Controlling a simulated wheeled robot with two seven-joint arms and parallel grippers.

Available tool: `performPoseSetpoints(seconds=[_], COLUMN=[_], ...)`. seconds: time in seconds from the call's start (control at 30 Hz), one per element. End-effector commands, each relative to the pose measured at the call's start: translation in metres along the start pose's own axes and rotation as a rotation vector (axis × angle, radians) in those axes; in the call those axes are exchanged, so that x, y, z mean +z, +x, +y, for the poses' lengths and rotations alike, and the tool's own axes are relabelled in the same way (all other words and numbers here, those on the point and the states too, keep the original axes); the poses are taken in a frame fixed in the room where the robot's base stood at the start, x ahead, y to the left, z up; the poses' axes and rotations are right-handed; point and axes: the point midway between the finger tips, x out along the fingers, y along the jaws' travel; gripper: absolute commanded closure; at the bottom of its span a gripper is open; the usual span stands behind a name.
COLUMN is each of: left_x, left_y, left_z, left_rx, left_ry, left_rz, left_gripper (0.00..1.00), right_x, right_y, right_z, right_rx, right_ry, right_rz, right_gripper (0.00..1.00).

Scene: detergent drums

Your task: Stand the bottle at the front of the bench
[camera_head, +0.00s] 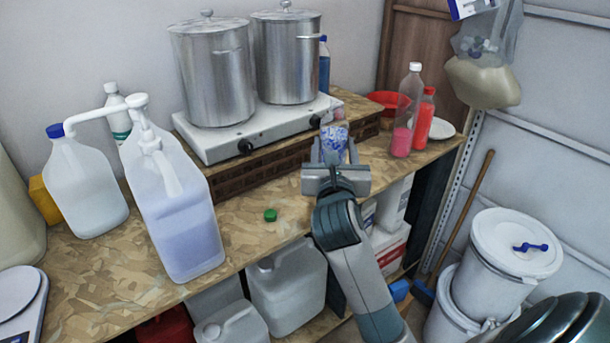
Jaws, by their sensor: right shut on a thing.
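My right gripper (334,150) is over the right part of the bench, in front of the hot plate. It is shut on a small bottle with a blue-and-white patterned side (334,138). The gripper hides the lower part of this bottle, so I cannot tell whether its base touches the bench (245,222). It looks roughly upright. My left gripper is not in view.
Two steel pots stand on a white hot plate (215,150). A large pump jug (185,215) and a blue-capped jug (88,195) stand left. Pink (401,140) and red (424,118) bottles stand right.

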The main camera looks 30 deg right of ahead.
Motion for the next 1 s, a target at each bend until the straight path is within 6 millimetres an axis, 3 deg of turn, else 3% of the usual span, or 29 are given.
performPoseSetpoints(seconds=[0.53,1.0], left_x=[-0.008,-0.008], left_y=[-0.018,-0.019], left_z=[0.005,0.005], left_rx=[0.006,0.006], left_ry=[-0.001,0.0], left_rz=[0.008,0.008], left_gripper=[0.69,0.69], right_x=[-0.052,-0.061], right_y=[0.068,0.078], right_z=[0.059,0.069], right_rx=[0.002,0.002], right_ry=[-0.001,0.0], right_rz=[0.0,-0.003], right_gripper=[0.87,0.87])
